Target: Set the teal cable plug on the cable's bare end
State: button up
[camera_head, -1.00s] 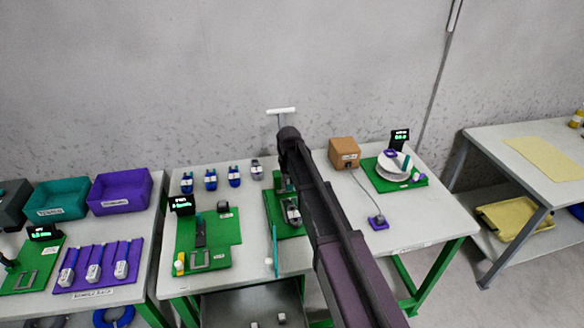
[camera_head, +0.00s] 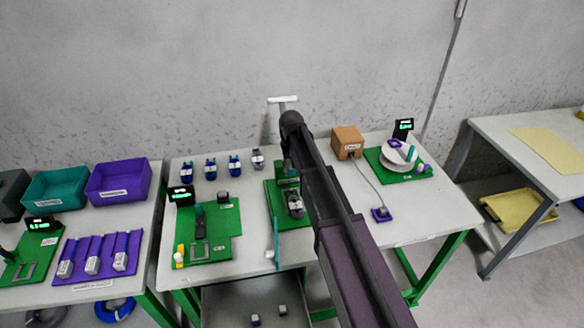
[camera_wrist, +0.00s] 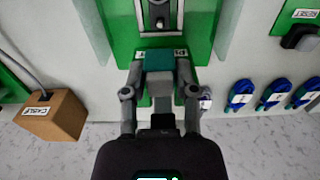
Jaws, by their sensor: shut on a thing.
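In the wrist view, my gripper (camera_wrist: 160,85) is shut on a teal block (camera_wrist: 159,61), which looks like the teal cable plug. It holds the block at the edge of a green fixture board (camera_wrist: 118,25), in line with a grey metal holder (camera_wrist: 160,18). Whether the block touches the holder, I cannot tell. In the head view the same board (camera_head: 275,215) lies mid-table, partly behind my arm, with a grey-and-white part on it. A grey cable (camera_head: 366,183) runs from a brown box (camera_head: 348,142) to a purple block (camera_head: 381,214). I cannot make out a bare cable end.
Another green board (camera_head: 225,218) lies to the left, and one with a white dish (camera_head: 397,159) to the right. Teal (camera_head: 57,189) and purple (camera_head: 119,181) bins stand on the left table. Some table is clear around the purple block.

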jog(key=b, duration=0.5)
send_over(291, 190)
jog(key=shift+w+f, duration=0.2)
jog(key=shift+f, duration=2.65)
jog(key=shift+s+d+f+b, duration=0.1)
jog(key=shift+f+b, duration=1.4)
jog(key=shift+b, duration=0.2)
dwell(0.6)
jog(key=o, duration=0.9)
jog(key=shift+o, duration=0.2)
jog(key=shift+r, duration=0.1)
jog(key=shift+r+p, duration=3.95)
jog(key=shift+p, duration=0.1)
